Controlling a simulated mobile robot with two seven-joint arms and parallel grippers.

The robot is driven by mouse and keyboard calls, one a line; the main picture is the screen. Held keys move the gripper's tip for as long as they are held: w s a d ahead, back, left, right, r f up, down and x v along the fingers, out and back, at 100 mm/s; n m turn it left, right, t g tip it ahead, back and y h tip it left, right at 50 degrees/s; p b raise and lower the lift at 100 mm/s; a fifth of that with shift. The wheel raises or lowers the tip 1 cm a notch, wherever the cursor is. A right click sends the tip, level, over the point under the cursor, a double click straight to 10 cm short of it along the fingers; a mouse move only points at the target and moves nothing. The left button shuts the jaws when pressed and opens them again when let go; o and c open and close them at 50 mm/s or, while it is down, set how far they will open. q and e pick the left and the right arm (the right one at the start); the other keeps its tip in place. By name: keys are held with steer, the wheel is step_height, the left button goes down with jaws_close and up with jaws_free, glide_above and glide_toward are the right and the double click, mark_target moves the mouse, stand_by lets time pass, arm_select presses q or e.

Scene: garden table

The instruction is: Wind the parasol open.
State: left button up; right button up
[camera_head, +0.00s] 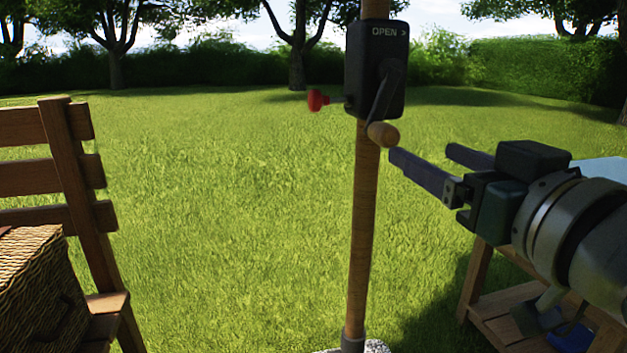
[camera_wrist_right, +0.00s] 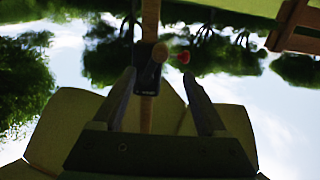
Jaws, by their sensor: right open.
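The parasol's wooden pole (camera_head: 362,230) stands upright in the middle of the head view. A black crank box (camera_head: 362,60) marked "OPEN >" is fixed to it; the box also shows in the right wrist view (camera_wrist_right: 146,83). Its crank arm hangs down to a wooden knob (camera_head: 383,134), which shows in the right wrist view (camera_wrist_right: 159,52) too. My left gripper is not in view.
A wooden chair (camera_head: 76,170) with a wicker basket (camera_head: 35,290) on it stands at the left. A wooden stand (camera_head: 480,285) is at the right under my right arm. The pole sits in a stone base (camera_head: 375,347). Open lawn lies around the pole.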

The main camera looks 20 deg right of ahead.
mark_target(392, 139)
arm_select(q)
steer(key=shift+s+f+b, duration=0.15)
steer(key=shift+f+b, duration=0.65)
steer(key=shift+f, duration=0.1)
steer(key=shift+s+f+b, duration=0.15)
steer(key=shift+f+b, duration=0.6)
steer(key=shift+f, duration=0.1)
arm_select(e)
steer(key=shift+w+d+f, duration=0.1)
steer(key=shift+w+d, duration=0.05)
steer(key=shift+w, duration=2.75)
steer(key=shift+w+d, duration=0.1)
steer(key=shift+w, duration=2.8)
jaws_close()
